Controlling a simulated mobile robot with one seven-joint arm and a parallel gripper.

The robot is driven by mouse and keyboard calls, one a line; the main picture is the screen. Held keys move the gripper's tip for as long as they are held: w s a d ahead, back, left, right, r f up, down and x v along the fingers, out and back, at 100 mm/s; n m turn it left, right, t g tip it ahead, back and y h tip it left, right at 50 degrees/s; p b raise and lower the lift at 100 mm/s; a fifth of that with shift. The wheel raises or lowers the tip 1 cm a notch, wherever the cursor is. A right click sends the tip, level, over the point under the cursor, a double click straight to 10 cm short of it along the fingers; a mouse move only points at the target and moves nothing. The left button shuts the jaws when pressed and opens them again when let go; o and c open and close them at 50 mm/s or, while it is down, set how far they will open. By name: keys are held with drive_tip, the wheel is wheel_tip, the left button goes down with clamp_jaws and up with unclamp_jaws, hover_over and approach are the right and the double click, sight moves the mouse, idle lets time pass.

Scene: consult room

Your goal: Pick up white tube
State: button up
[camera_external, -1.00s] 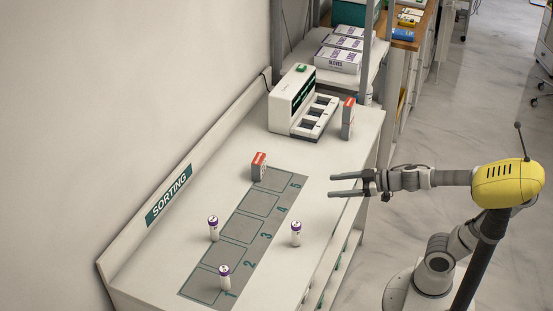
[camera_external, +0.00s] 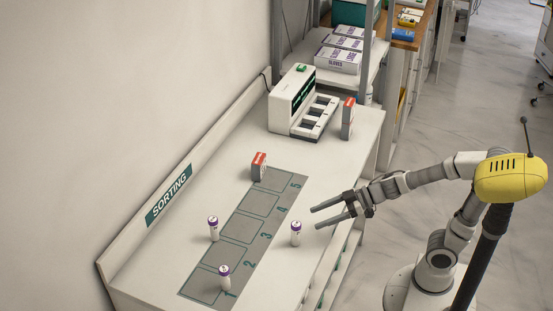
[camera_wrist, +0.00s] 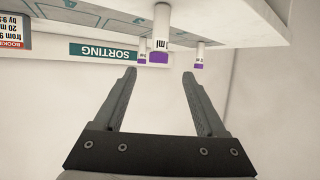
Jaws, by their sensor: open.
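Three white tubes with purple caps stand upright on the white table. One (camera_external: 296,235) stands right of the numbered strip, close to my gripper (camera_external: 315,218). Another (camera_external: 213,231) stands on the strip's left side, and the third (camera_external: 224,280) stands near square 1. My gripper is open and empty, its fingers pointing left, apart from the tubes. The wrist view is upside down. There, the nearest tube (camera_wrist: 161,30) is ahead between the open fingers (camera_wrist: 159,75). A second tube (camera_wrist: 199,53) is farther right, and a third purple cap (camera_wrist: 142,57) shows farther back.
A white machine (camera_external: 290,95) stands at the table's back. Red-and-grey boxes stand at the strip's far end (camera_external: 258,170) and beside the machine (camera_external: 347,120). A raised back edge with a SORTING sign (camera_external: 169,195) runs along the wall. Table surface around the right tube is clear.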

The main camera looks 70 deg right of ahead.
sight(292, 228)
drive_tip(key=shift+p+x, duration=2)
drive_tip(key=shift+x, duration=0.55)
drive_tip(key=shift+w+a+f+p, duration=0.2)
drive_tip(key=shift+w+p, duration=0.25)
drive_tip(key=b+x, duration=0.1)
drive_tip(key=x, duration=0.1)
drive_tip(key=b+x, duration=0.1)
drive_tip(key=x, duration=0.1)
drive_tip(key=shift+w+f, duration=0.25)
drive_tip(key=shift+f, duration=0.15)
drive_tip(key=shift+w+a, duration=0.2)
drive_tip(key=shift+w, duration=0.05)
clamp_jaws()
